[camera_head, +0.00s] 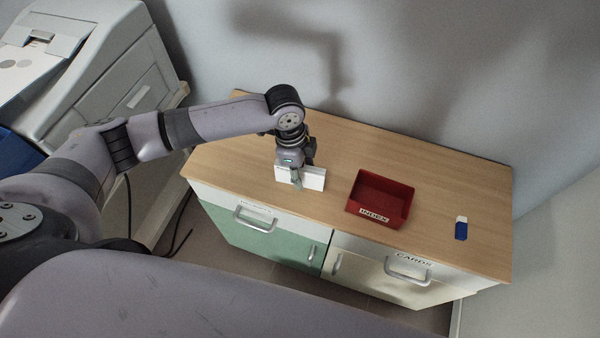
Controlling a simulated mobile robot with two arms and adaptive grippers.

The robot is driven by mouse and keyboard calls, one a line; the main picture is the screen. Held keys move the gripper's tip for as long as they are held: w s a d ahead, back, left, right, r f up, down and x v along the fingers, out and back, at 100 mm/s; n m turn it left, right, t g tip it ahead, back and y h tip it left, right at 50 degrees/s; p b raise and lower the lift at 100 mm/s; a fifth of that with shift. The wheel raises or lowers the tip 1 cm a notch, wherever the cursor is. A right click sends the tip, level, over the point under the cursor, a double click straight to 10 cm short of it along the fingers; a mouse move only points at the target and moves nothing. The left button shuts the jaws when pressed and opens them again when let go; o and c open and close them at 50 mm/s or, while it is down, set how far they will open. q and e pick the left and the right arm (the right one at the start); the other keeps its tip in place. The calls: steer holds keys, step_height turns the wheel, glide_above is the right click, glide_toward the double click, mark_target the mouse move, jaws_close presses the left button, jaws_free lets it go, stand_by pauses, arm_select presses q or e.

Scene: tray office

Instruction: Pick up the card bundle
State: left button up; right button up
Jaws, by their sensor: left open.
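The card bundle (314,179) is a white, block-like stack on the wooden cabinet top, left of the red tray. My left gripper (296,180) comes down over it from above, with one finger in front of its near face. The jaws are open around the bundle; the far finger is mostly hidden, and I cannot tell whether either finger touches it. My right gripper is not in view.
A red tray (380,191) labelled INDEX sits right of the bundle. A small blue and white item (461,230) lies near the right end of the cabinet top (440,180). A grey printer-like machine (90,60) stands at left; a wall runs behind.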

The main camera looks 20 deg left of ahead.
arm_select(q)
steer(key=shift+d+f, duration=0.15)
steer(key=shift+f, duration=0.8)
steer(key=shift+c, duration=0.2)
jaws_close()
